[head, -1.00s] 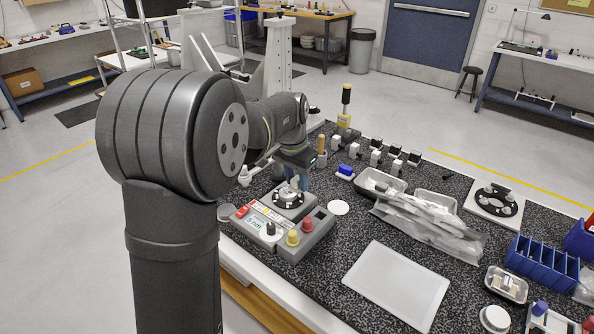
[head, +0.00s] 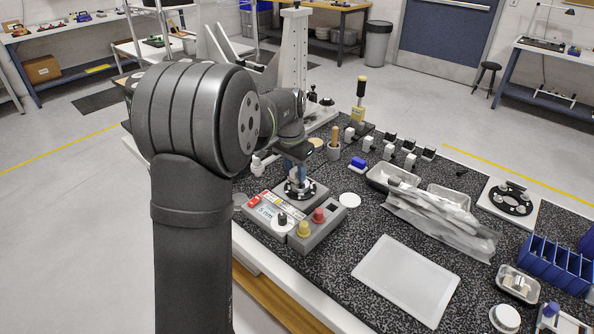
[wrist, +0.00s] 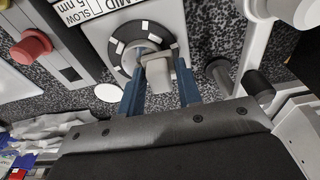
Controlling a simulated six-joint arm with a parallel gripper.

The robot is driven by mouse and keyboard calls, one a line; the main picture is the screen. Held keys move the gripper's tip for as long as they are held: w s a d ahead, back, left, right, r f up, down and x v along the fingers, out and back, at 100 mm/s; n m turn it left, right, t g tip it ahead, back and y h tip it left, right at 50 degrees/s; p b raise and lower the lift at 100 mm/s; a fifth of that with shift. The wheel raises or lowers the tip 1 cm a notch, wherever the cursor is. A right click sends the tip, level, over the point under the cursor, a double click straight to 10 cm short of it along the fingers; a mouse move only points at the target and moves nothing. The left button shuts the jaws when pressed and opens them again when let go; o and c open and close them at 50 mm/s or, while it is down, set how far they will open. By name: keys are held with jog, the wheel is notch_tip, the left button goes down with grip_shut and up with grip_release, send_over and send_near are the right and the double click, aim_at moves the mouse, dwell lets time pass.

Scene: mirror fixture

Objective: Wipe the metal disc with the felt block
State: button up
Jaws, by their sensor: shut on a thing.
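My gripper (wrist: 160,90) has two blue fingers and is shut on a small light-grey block (wrist: 158,76). The block looks like the felt block, but its material is unclear. The gripper is over a black ring (wrist: 122,47) with pale marks on a grey machine (head: 300,225). A silvery round surface (wrist: 136,52) shows inside the ring, probably the metal disc, partly covered by the block. Whether the block touches it is unclear. In the head view my gripper (head: 296,172) is low over the ring, and the block is hard to make out.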

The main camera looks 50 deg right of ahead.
jog(key=shift+s, duration=2.4)
jog(key=shift+a, duration=0.1)
jog(key=shift+w, duration=2.85)
jog(key=shift+s, duration=3.05)
notch_tip(320, 180, up, 8)
jog(key=shift+w, duration=0.15)
